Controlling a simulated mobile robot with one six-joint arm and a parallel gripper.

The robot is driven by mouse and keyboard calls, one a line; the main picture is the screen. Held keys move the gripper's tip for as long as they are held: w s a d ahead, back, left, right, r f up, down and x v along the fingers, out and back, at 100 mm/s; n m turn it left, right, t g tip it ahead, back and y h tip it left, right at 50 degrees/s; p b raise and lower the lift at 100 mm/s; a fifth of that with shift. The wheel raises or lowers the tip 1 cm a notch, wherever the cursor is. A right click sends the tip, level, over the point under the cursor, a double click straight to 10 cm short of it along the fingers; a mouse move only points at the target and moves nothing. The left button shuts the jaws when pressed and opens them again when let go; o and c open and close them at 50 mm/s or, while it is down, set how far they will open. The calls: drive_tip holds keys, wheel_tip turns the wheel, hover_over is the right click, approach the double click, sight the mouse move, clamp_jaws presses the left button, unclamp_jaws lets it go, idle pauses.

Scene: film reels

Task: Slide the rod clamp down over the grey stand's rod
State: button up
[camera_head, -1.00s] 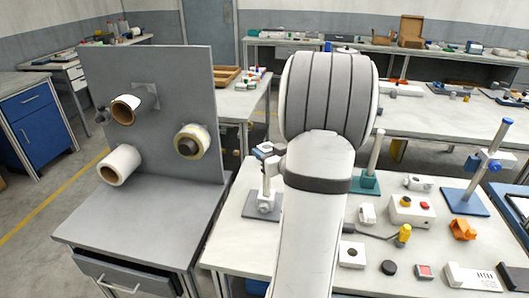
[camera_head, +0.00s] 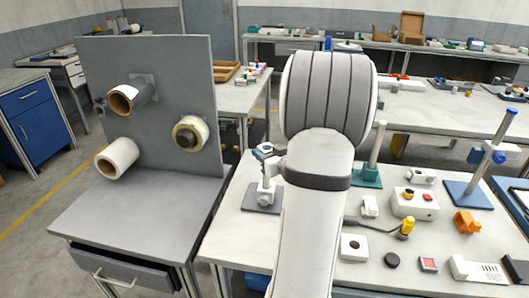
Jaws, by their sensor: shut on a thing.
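The grey stand (camera_head: 259,199) is on the near left part of the worktable, with a pale block at the foot of its upright rod (camera_head: 267,182). The rod clamp (camera_head: 262,151), a small grey and blue piece, shows just left of my arm, near the rod's top. My gripper (camera_head: 276,165) is mostly hidden behind my arm. What shows of it is beside the clamp, and it is shut on it. I cannot tell whether the clamp is around the rod or only above or beside it.
A green stand (camera_head: 367,178) and a blue stand (camera_head: 466,195) have upright rods to the right. A control box (camera_head: 413,205), an orange part (camera_head: 467,222) and small parts crowd the table. A grey panel (camera_head: 190,75) with reels stands left.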

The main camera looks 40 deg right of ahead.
sight(269, 183)
drive_tip(key=shift+f+b, duration=0.45)
drive_tip(key=shift+f, duration=0.25)
drive_tip(key=shift+f+b, duration=2.15)
drive_tip(key=shift+f, duration=0.35)
drive_tip(key=shift+f, duration=0.15)
drive_tip(key=shift+f+b, duration=2.15)
drive_tip(key=shift+f, duration=0.2)
drive_tip(key=o, duration=1.2)
drive_tip(key=shift+c, duration=0.2)
drive_tip(key=shift+s, duration=0.15)
